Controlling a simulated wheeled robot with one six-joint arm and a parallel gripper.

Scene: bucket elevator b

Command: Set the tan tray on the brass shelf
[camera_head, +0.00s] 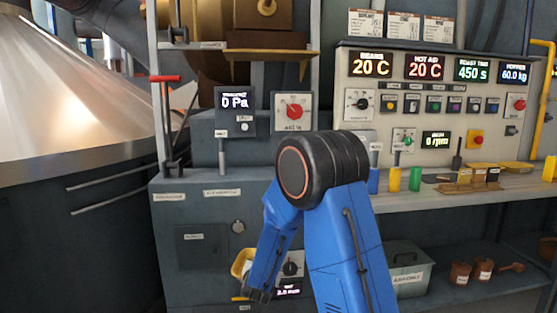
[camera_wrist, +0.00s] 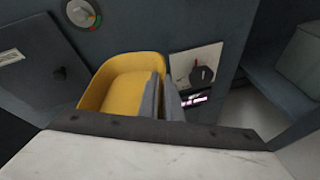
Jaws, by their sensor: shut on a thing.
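My gripper (camera_head: 258,294) is low in front of the grey cabinet, pointing down at the end of my blue arm. In the wrist view its grey fingers (camera_wrist: 158,98) are shut at the right wall of a yellow, rounded open container (camera_wrist: 118,80), which also shows in the head view (camera_head: 238,264). The fingers hide part of that wall. A flat tan tray (camera_head: 455,188) lies on the bench at right, with several small items on it. The brass shelf (camera_head: 268,54) is high at upper middle, above the gauges, and its top looks bare.
A red-handled lever (camera_head: 165,78) stands left of the shelf. A grey box (camera_head: 405,268) stands on the low shelf at right. A large metal cone (camera_head: 75,90) fills the left.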

